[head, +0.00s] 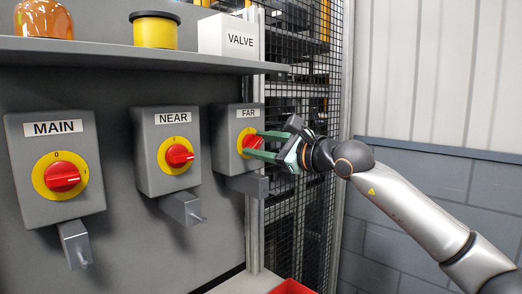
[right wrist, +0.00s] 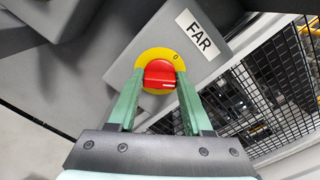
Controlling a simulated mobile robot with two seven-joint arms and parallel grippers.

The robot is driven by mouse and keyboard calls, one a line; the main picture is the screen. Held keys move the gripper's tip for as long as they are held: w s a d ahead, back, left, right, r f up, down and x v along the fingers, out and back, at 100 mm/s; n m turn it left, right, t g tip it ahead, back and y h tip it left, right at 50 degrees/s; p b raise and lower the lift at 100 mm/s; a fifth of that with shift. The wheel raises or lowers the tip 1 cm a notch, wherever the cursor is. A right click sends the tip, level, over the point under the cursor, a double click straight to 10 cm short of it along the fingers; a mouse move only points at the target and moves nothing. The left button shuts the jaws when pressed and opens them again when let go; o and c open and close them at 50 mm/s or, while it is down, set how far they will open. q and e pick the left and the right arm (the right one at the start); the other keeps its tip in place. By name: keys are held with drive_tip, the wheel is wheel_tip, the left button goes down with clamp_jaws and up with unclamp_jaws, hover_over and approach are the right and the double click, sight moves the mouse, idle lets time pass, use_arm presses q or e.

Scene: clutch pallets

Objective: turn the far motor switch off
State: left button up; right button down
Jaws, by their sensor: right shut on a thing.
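The far switch box (head: 228,118), grey with a FAR label, is the rightmost box on the panel. Its red knob (head: 252,141) sits on a yellow disc. My right gripper (head: 256,147) reaches in from the right with green fingers at the knob. In the right wrist view the red knob (right wrist: 159,75) lies between the two fingertips (right wrist: 160,88), and the gripper is shut on it. The 0 mark on the yellow disc (right wrist: 158,54) shows beyond the knob, toward the FAR label. The knob's lower part and its pointer are hard to make out. My left gripper is not in view.
The NEAR switch box (head: 167,150) and MAIN switch box (head: 55,168) stand to the left. Above is a shelf (head: 130,58) with an orange lamp (head: 45,20), a yellow cylinder (head: 155,31) and a VALVE box (head: 228,37). A black mesh fence (head: 310,215) is behind my right gripper.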

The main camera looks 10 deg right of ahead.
drive_tip(key=n, duration=0.4)
drive_tip(key=shift+n+b, duration=0.3)
drive_tip(key=n, duration=0.3)
drive_tip(key=shift+n, duration=0.4)
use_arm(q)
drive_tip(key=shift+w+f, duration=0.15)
use_arm(e)
drive_tip(key=shift+n, duration=0.8)
drive_tip(key=c, duration=0.8)
unclamp_jaws()
drive_tip(key=o, duration=0.5)
drive_tip(key=shift+a+f, duration=0.1)
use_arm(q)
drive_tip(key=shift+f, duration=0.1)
